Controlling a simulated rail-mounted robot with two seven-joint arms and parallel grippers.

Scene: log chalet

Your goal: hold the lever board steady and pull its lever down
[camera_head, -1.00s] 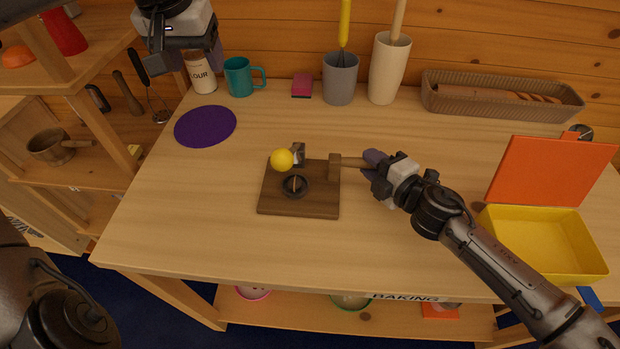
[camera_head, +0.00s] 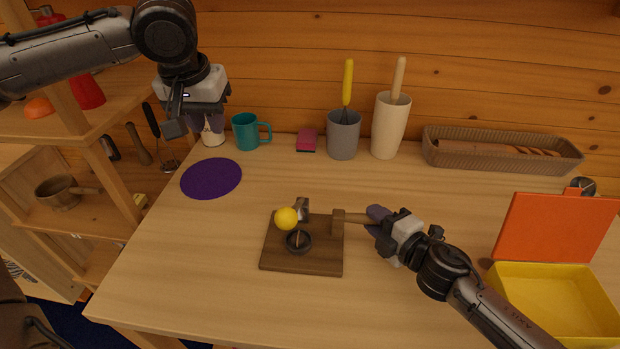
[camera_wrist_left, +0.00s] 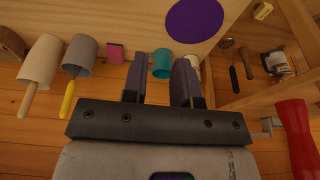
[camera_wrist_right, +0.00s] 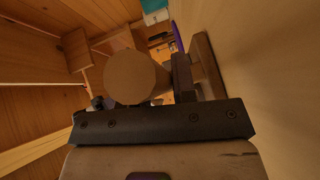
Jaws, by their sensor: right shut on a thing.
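The lever board (camera_head: 325,262) is a dark brown wooden plate lying flat on the table. A wooden handle (camera_head: 355,217) sticks out to the board's right. My right gripper (camera_head: 377,222) is shut on this handle; its round end (camera_wrist_right: 135,78) shows in the right wrist view. My left gripper (camera_head: 195,130) is open and empty, raised near the flour jar, behind and left of the board.
A purple round mat (camera_head: 211,179) lies left of the board. A teal mug (camera_head: 245,132), pink sponge (camera_head: 306,138), grey cup (camera_head: 343,136), cream holder (camera_head: 390,127) and basket (camera_head: 500,156) line the back. A yellow box (camera_head: 550,290) with orange lid stands right. Table around the board is clear.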

